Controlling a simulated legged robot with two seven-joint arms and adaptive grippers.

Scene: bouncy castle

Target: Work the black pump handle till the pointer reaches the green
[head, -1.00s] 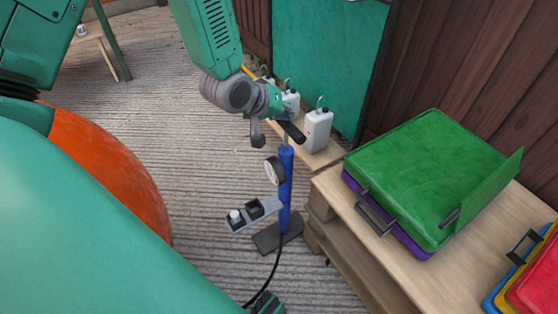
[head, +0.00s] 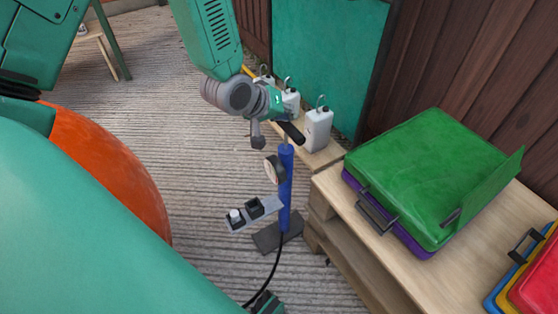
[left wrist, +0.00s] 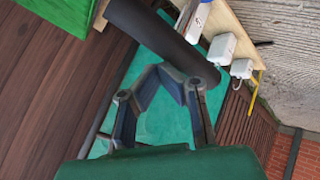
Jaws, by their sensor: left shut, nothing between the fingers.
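The pump is a blue upright cylinder (head: 285,190) on a dark foot plate (head: 278,232). Its black handle (head: 292,133) sits at the top of the rod. My right gripper is not in view.
A wooden pallet table (head: 335,190) with a green case (head: 430,170) stands close right of the pump. White bottle-like weights (head: 318,130) stand behind it. Open ground lies left.

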